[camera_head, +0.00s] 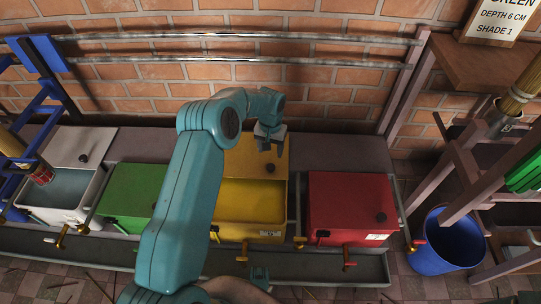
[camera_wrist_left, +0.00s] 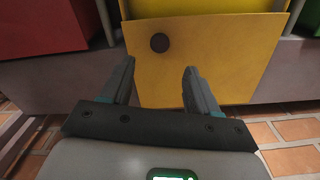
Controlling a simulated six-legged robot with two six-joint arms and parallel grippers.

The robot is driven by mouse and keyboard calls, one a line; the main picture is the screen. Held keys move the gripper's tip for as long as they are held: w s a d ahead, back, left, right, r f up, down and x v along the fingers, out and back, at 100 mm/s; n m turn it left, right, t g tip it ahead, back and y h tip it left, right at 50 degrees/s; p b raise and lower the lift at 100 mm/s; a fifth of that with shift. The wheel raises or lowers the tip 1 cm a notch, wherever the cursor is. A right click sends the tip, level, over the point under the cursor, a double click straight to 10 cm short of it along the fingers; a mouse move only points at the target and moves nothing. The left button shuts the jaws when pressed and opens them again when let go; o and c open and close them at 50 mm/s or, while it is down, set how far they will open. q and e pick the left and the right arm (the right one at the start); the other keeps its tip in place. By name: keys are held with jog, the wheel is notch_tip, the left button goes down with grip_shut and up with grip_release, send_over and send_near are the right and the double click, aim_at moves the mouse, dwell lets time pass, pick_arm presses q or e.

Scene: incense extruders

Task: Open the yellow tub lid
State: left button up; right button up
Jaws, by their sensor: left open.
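The yellow tub (camera_head: 251,234) stands between the green and red tubs, and its inside shows open from above. Its yellow lid (camera_head: 240,160) is back behind the opening, toward the wall. In the left wrist view the lid (camera_wrist_left: 215,60) shows as a flat yellow panel with a round dark knob (camera_wrist_left: 159,42). My left gripper (camera_head: 271,133) is over the far part of the lid. In the left wrist view its fingers (camera_wrist_left: 158,78) are apart with nothing between them, and the knob lies beyond their tips. My right gripper is not in view.
The green tub (camera_head: 132,190) and red tub (camera_head: 348,205) have their lids on. A white tub (camera_head: 60,214) at left is open. A blue bucket (camera_head: 447,240) stands at right by a wooden rack. Metal rails (camera_head: 330,62) run along the brick wall.

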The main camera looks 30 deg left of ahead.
pick_arm(q)
notch_tip(320, 180, up, 7)
jog(key=p, duration=0.1)
jog(key=shift+p, duration=0.3)
jog(key=shift+d, duration=0.1)
jog(key=s+d+f+m+h, duration=0.1)
jog(key=s+d+f, duration=0.2)
jog(key=d+f, duration=0.15)
jog(key=s+d+f+h, duration=0.1)
jog(key=s+d+f, duration=0.25)
jog(key=d, duration=0.25)
jog(key=s+d+f+h, duration=0.1)
jog(key=s+d, duration=0.3)
jog(key=s, duration=0.3)
jog(key=s+d+f, duration=0.2)
jog(key=s+d, duration=0.3)
jog(key=s, duration=0.3)
jog(key=s+d+f+h, duration=0.1)
jog(key=s+d, duration=0.3)
jog(key=s, duration=0.3)
notch_tip(320, 180, up, 26)
jog(key=p, duration=2.6)
jog(key=shift+s+r, duration=0.15)
jog(key=shift+s, duration=0.2)
